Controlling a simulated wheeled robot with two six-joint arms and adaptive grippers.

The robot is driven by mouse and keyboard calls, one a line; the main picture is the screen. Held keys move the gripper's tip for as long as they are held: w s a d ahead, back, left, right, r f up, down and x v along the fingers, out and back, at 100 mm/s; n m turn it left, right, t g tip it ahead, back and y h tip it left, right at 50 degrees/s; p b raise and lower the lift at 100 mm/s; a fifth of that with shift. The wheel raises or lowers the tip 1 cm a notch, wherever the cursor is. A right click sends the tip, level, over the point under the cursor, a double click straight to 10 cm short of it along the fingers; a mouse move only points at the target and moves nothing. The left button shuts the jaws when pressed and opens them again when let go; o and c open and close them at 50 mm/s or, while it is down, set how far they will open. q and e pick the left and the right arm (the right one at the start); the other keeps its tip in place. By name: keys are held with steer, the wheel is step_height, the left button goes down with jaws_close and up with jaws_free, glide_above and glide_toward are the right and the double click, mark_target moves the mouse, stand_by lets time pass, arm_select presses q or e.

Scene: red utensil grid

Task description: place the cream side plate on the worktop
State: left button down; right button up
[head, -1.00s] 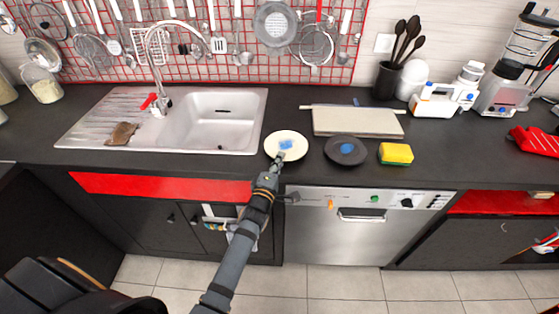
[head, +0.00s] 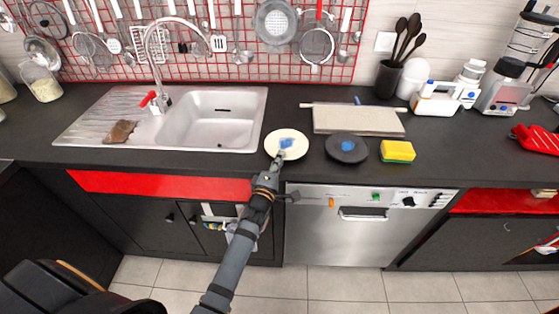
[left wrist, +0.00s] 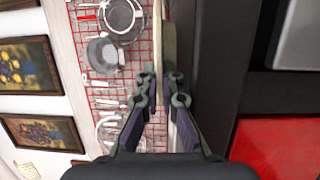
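The cream side plate (head: 299,147), with a blue mark in its middle, lies flat at the worktop's front, between the sink and a dark plate. In the left wrist view the cream plate (left wrist: 158,40) shows edge-on as a thin strip. My left gripper (head: 280,157) is at the plate's near rim. In the left wrist view the fingers of my left gripper (left wrist: 163,92) are closed on the rim from both sides. The dark worktop (head: 236,167) is beneath the plate; I cannot tell whether they touch. My right gripper is not in view.
A dark plate (head: 333,155) with a blue mark and a yellow sponge (head: 397,152) sit to the right. A pale board (head: 358,121) lies behind them. The sink (head: 212,125) is to the left. A narrow strip of worktop is clear along the front edge.

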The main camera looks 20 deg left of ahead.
arm_select(q)
steer(key=shift+s+f, duration=0.2)
steer(key=shift+f, duration=0.7)
steer(key=c, duration=1.5)
jaws_free()
steer(key=shift+f, duration=0.1)
steer(key=shift+o, duration=0.3)
step_height(320, 180, up, 12)
steer(key=shift+w, duration=0.2)
